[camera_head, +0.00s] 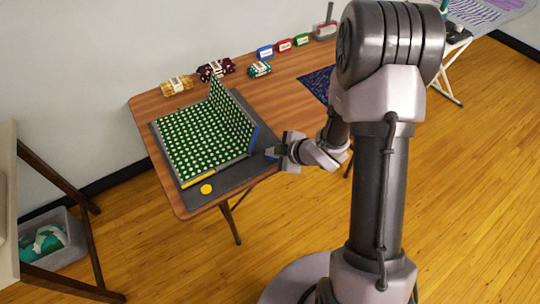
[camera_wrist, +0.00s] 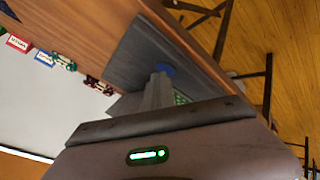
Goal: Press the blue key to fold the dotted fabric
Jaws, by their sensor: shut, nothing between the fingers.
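The green fabric with white dots (camera_head: 188,138) lies on a folding board on a dark grey mat (camera_head: 228,178). Its right part stands up steeply on a raised flap with a blue edge (camera_head: 253,138). The blue key (camera_wrist: 167,69) is a round button on the mat, right at the fingertips in the wrist view; in the head view my gripper mostly hides it. My gripper (camera_head: 273,152) is shut and empty, its fingers (camera_wrist: 161,77) pointing down at the key. Whether they touch it I cannot tell. A yellow key (camera_head: 206,189) sits at the board's front.
Folded fabric bundles in yellow (camera_head: 176,86), maroon (camera_head: 215,69) and green (camera_head: 260,69) lie along the wooden table's back. Blue, red and green labelled blocks (camera_head: 284,46) stand farther right. A dark blue cloth (camera_head: 317,84) lies behind my arm.

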